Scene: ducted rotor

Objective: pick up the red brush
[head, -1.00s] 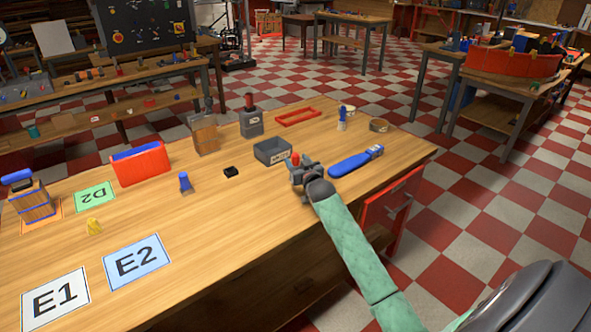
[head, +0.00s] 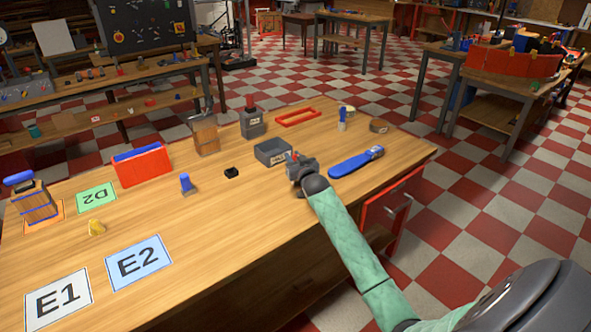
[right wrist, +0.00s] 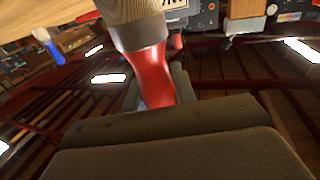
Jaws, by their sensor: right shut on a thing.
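My right gripper (head: 297,169) is in the head view near the right part of the workbench, just in front of the grey bin. It is shut on the red brush (right wrist: 150,75), whose red body and wide tan end fill the upper middle of the right wrist view. In the head view only a small red bit of the brush (head: 294,156) shows above the fingers; the gripper hides the rest. I cannot tell whether the brush touches the bench. My left gripper is not in view.
The grey bin (head: 272,153) stands behind my gripper and a blue-handled tool (head: 350,164) lies to its right. A red box (head: 141,166), a small blue item (head: 186,183) and a black block (head: 231,172) are to the left. The bench front is clear around the E2 card (head: 139,263).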

